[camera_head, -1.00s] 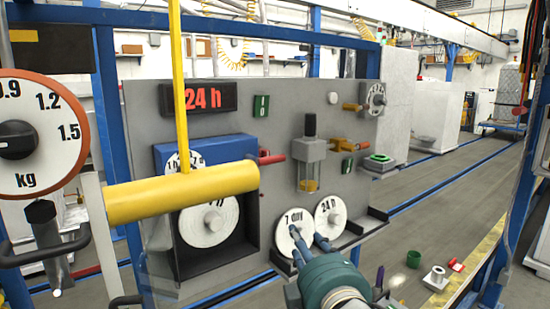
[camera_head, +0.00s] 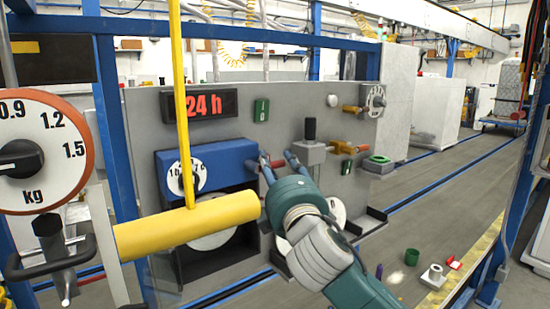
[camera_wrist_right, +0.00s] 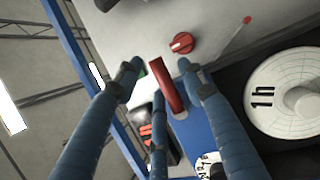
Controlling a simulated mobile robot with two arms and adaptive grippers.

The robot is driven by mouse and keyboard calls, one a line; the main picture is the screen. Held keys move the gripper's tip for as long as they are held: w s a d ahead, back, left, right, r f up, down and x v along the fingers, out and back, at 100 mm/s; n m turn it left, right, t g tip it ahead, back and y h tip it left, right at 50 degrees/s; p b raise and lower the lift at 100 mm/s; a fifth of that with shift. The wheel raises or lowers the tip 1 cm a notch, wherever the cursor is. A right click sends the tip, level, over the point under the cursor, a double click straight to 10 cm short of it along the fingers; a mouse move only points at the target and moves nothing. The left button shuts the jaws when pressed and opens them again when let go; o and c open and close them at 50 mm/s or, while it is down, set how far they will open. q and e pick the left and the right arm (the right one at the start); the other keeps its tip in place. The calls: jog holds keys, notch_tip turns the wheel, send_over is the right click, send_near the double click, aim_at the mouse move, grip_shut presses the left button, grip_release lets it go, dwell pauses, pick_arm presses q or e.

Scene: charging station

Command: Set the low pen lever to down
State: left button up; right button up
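A red lever (camera_head: 252,167) sticks out beside the blue recorder box (camera_head: 203,158); the arm and fingers partly hide it in the head view. In the right wrist view the red lever (camera_wrist_right: 168,85) stands between the blue-grey fingers of my right gripper (camera_wrist_right: 160,68), near the edge of the blue box (camera_wrist_right: 195,125). My right gripper (camera_head: 277,160) is open around the lever, with gaps on both sides of it. I cannot tell whether a finger touches it. My left gripper is not in view.
A small red knob (camera_wrist_right: 181,43) sits on the panel just past the fingers. A yellow cylinder (camera_head: 188,223) hangs in front of the recorder. A grey filter unit (camera_head: 310,152) and valve (camera_head: 347,147) stand right of the gripper. A chart disc (camera_wrist_right: 292,95) shows near the box.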

jog(key=shift+w+a, duration=0.1)
jog(key=shift+w, duration=0.45)
grip_shut()
jog(key=m+p, duration=0.1)
jog(key=f+m+g+p, duration=0.1)
jog(key=m+p, duration=0.1)
jog(key=m+g+h+p, duration=0.1)
jog(key=m+p, duration=0.1)
jog(key=shift+s+a+f, duration=0.15)
jog(key=shift+f, duration=0.2)
jog(key=shift+s+a+f+m+g+p, duration=0.15)
jog(key=shift+f+m+g+p, duration=0.4)
jog(key=shift+m+p, duration=0.6)
jog(key=shift+f, duration=0.1)
